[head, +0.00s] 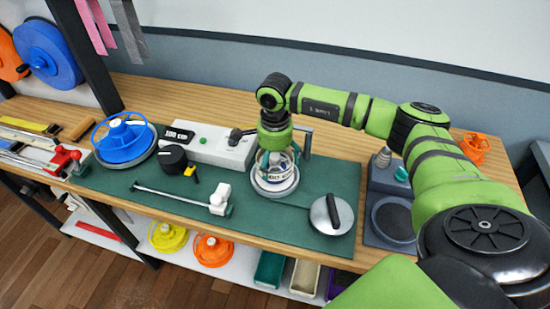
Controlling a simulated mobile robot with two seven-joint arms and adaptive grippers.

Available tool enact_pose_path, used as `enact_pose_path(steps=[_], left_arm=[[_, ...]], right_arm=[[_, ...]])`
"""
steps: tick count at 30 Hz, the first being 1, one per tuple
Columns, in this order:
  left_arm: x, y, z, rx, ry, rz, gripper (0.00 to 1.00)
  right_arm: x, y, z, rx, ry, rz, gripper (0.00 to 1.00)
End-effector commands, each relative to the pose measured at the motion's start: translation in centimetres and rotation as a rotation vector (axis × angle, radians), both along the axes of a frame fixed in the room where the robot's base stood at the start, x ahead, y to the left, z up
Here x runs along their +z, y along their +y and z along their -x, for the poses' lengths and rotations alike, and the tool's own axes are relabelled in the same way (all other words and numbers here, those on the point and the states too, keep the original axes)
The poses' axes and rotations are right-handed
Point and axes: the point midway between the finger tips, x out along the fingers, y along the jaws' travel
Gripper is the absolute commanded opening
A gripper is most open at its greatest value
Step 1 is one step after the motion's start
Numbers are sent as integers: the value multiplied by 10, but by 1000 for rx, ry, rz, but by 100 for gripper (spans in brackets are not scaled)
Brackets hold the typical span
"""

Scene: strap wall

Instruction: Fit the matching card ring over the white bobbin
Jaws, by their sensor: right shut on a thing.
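My right gripper (276,160) points straight down over the green mat, shut on the white card ring (282,179) with dark print. The white bobbin (274,158) shows in small part between the fingers, above a round grey base (274,191). The ring appears to be around the bobbin, low and close to the base; the fingers hide whether it rests there. My left gripper is out of view.
On the green mat (262,228), a blue reel (124,138) and a white box with a "100 cm" display (179,135) stand left. A rod with a white block (219,197) lies in front. A silver disc with a black handle (331,214) sits right, beside a grey tray (393,220).

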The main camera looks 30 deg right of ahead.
Motion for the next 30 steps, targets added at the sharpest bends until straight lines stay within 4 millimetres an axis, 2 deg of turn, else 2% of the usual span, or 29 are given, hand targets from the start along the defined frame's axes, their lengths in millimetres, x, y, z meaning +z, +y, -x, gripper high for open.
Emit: enact_pose_path(steps=[2,11,12,23,26,30], left_arm=[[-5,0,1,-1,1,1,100],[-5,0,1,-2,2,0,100],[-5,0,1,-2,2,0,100],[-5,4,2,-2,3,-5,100],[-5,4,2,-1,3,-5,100],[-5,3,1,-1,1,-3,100]], right_arm=[[-4,0,0,0,-1,-1,81],[-4,0,0,0,-1,-1,81],[-4,0,0,0,-1,-1,100],[-3,0,0,0,-2,-1,100],[5,0,-1,0,-4,-2,100],[29,0,-2,-1,-7,-1,100]])
